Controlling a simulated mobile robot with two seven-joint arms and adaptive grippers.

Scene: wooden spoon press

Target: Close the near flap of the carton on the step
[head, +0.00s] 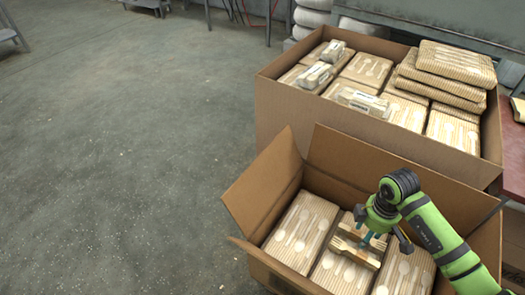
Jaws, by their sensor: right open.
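An open brown carton (283,276) stands at the lower right with packets of wooden spoons inside. Its left flap (262,185) and its far flap (365,163) stand up and lean outward. Its near side runs along the bottom edge of the picture and is cut off, so I cannot tell how the near flap lies. My right gripper (366,236) is open, pointing down inside the carton's opening, over a small bundle (352,254) on the packets. I cannot tell whether it touches the bundle. My left gripper is out of view. No step shows clearly.
A larger open carton (300,118) full of spoon packets stands right behind, with a stack of packets (445,75) rising above its rim. A red-topped table edge (513,150) is at the right. The concrete floor (120,150) at left is clear.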

